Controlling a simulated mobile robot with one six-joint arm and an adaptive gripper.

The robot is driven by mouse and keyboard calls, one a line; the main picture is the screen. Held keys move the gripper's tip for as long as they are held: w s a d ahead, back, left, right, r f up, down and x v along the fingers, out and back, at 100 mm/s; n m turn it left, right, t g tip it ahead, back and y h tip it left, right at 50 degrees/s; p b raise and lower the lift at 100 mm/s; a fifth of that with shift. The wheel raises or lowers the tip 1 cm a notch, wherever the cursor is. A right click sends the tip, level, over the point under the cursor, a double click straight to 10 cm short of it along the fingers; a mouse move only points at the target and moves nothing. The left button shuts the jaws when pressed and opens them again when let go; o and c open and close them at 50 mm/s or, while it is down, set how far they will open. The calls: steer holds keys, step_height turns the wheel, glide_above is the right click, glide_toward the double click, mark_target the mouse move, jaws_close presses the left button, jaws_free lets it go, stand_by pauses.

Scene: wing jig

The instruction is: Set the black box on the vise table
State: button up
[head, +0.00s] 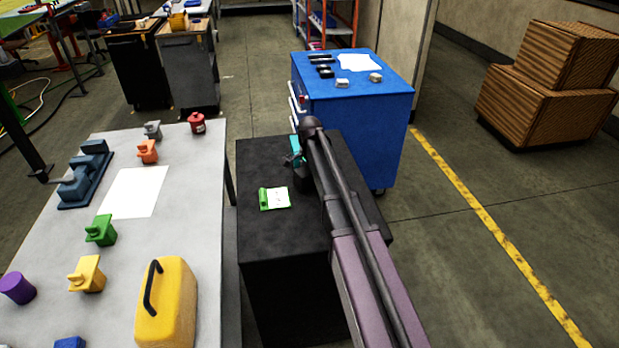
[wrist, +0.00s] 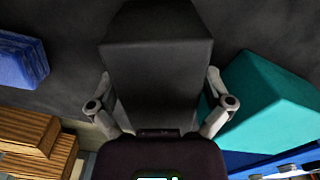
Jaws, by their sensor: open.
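The black box (wrist: 155,70) stands out in the wrist view, on a dark surface. The two fingers of my gripper (wrist: 160,105) are on either side of it, apart, and I cannot tell whether they touch it. In the head view my gripper (head: 293,159) is low over the black cabinet top (head: 265,155), largely behind my arm. The black box cannot be made out clearly there. The vise table (head: 205,165) is the light grey table at the left, with the blue-grey vise (head: 84,180) near its far left edge.
A teal box (wrist: 265,105) is close right of the black box; a blue block (wrist: 22,58) is at left. A green item (head: 273,198) lies on the cabinet. The vise table carries a yellow case (head: 168,305), paper (head: 135,192) and several small parts. A blue cabinet (head: 365,120) stands behind.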

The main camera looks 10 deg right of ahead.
steer(key=c, duration=1.1)
steer(key=shift+r, duration=0.2)
steer(key=shift+c, duration=0.2)
step_height(320, 180, up, 10)
steer(key=p, duration=1)
steer(key=shift+f, duration=0.15)
